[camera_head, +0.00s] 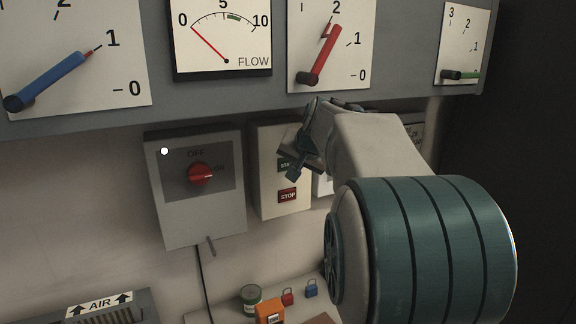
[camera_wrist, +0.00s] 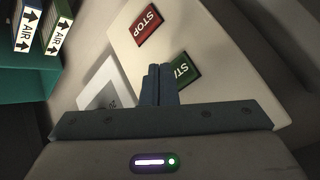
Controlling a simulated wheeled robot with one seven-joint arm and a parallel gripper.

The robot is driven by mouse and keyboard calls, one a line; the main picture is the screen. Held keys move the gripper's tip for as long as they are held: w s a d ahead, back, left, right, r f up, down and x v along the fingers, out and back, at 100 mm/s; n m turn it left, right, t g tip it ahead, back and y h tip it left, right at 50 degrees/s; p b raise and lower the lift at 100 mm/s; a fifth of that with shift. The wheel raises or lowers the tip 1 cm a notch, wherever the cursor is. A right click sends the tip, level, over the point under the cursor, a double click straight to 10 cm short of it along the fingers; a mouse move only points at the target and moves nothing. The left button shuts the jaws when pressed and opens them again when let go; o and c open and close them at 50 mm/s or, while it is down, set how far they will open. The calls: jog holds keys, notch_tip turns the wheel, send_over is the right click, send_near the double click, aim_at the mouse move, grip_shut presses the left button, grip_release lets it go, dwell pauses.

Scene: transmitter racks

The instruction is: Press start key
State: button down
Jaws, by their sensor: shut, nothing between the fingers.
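The start key is a green button (camera_head: 284,165) on the upper part of a cream control box (camera_head: 265,190); my gripper partly covers it in the head view. In the wrist view the green key (camera_wrist: 185,70) shows beside my fingertips, with its label partly hidden. A red STOP key (camera_head: 288,195) sits below it on the same box, and shows clear in the wrist view (camera_wrist: 148,25). My gripper (camera_head: 294,172) is shut and empty, its fingertips close to the green key. In the wrist view the shut fingers (camera_wrist: 158,72) overlap the key's edge; I cannot tell whether they touch it.
A grey box (camera_head: 195,225) with a red rotary switch (camera_head: 201,174) hangs to the left. A grey panel above carries a FLOW gauge (camera_head: 222,40) and levers, including a red one (camera_head: 326,54). Below are a green can (camera_head: 251,301) and small padlocks (camera_head: 311,289).

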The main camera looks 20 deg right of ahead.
jog(key=shift+w, duration=0.45)
jog(key=shift+w, duration=0.4)
dwell(0.7)
dwell(0.4)
jog(key=shift+s, duration=0.8)
jog(key=shift+s+b, duration=0.1)
jog(key=shift+b, duration=0.2)
jog(key=s+b, duration=0.1)
jog(key=s, duration=0.4)
jog(key=shift+d+b, duration=0.1)
jog(key=shift+b, duration=0.25)
